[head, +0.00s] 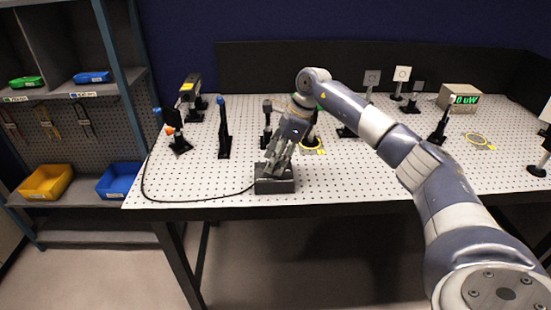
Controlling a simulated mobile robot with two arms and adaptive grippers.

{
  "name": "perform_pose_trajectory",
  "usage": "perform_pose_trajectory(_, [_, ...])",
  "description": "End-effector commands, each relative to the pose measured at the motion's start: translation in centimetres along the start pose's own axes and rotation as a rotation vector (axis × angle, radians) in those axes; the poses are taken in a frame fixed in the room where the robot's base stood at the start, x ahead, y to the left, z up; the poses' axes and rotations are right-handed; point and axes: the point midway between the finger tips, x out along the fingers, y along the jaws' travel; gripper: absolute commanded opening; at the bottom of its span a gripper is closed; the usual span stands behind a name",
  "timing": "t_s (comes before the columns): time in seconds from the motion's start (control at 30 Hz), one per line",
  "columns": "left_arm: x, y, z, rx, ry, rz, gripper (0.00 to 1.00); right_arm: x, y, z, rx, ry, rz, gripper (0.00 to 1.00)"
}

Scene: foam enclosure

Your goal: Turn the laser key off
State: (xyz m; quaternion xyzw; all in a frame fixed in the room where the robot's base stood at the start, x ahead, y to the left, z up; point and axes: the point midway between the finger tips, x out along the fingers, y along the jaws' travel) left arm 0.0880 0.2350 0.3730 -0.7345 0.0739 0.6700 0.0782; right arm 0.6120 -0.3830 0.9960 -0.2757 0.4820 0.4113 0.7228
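A small dark grey box (275,186) with a black cable sits at the front edge of the white perforated table. It appears to be the laser's key box. My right gripper (275,168) reaches down onto the top of this box, its fingers at or just above it. The fingers cover the top of the box, so the key is hidden. I cannot tell whether the fingers are closed on it. My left gripper is out of view. A meter (460,97) at the back right shows a green reading that looks like "0 uW".
Several optics posts, including a blue-topped one (223,128), stand behind and left of the box. A black cable (146,186) loops along the table's left side. A shelf unit (70,97) with yellow and blue bins is at left. The table front right of the box is clear.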

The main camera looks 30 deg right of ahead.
Motion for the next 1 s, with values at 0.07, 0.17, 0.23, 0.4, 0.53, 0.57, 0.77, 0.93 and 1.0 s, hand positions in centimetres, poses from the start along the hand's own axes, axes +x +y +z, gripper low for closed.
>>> perform_pose_trajectory(0.07, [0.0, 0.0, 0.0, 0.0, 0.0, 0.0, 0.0, 0.0, 0.0, 0.0, 0.0, 0.0, 0.0, 0.47])
perform_pose_trajectory(0.17, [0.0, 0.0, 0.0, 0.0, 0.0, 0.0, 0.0, 0.0, 0.0, 0.0, 0.001, 0.0, 0.001, 0.47])
perform_pose_trajectory(0.23, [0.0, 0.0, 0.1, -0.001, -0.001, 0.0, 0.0, 0.0, 0.0, 0.0, 0.001, 0.001, 0.001, 0.47])
perform_pose_trajectory(0.4, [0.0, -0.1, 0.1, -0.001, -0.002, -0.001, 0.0, -0.9, 0.0, 0.0, 0.001, 0.0, -0.001, 0.47])
perform_pose_trajectory(0.53, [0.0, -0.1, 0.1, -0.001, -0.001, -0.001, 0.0, -3.2, -0.1, 0.0, 0.001, -0.001, -0.003, 0.47])
perform_pose_trajectory(0.57, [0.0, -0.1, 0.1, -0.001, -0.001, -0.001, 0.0, -3.9, -0.1, 0.0, 0.001, -0.002, -0.003, 0.47])
perform_pose_trajectory(0.77, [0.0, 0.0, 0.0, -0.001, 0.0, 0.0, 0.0, -8.2, -0.1, 0.0, 0.001, -0.001, -0.003, 0.47])
perform_pose_trajectory(0.93, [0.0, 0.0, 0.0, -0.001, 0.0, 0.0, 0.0, -10.8, -0.1, 0.0, 0.001, -0.001, -0.001, 0.47])
perform_pose_trajectory(1.0, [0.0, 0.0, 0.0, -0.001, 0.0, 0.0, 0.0, -11.4, 0.0, 0.0, 0.0, -0.001, 0.0, 0.47])
